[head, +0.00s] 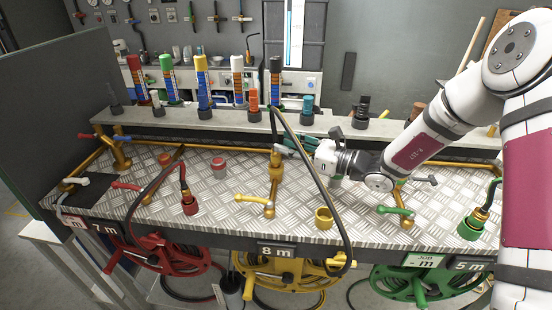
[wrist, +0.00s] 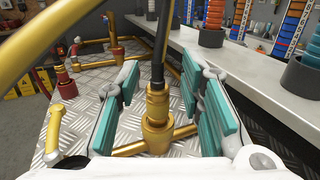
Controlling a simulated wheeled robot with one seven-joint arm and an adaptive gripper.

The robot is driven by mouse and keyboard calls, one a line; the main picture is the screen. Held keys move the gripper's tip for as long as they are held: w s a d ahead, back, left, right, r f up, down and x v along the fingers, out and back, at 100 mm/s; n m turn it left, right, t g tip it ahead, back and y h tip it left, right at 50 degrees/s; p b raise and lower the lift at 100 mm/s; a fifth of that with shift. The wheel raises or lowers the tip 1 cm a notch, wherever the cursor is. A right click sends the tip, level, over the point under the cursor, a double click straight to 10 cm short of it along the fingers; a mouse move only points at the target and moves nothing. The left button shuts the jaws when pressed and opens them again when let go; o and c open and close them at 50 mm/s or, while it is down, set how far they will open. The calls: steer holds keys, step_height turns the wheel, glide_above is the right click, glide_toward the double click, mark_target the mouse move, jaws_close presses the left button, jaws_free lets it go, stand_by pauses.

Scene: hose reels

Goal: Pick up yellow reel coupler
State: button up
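The yellow reel coupler (wrist: 158,101) is a gold collar on the end of a black hose (wrist: 158,60). It stands upright in a brass fitting (wrist: 157,134) in the wrist view. In the head view it shows at the middle of the bench (head: 276,157), with its hose arching over to the yellow reel (head: 285,277). My gripper (wrist: 162,100) is open, with teal finger pads to the left and right of the coupler and visible gaps on both sides. In the head view my gripper (head: 283,145) is just beside the coupler from the right.
An empty yellow cup (head: 323,219) stands at the bench's front. Brass pipes (wrist: 90,58) and a yellow-handled valve (head: 254,200) are close by. A grey shelf (head: 220,119) with coloured cylinders runs behind. Red coupler (head: 189,204) and green coupler (head: 473,224) stand at left and right.

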mark_target(276, 140)
steer(key=shift+x, duration=1.85)
steer(key=shift+s+f, duration=0.1)
steer(key=shift+f, duration=0.05)
jaws_close()
steer(key=shift+r, duration=0.2)
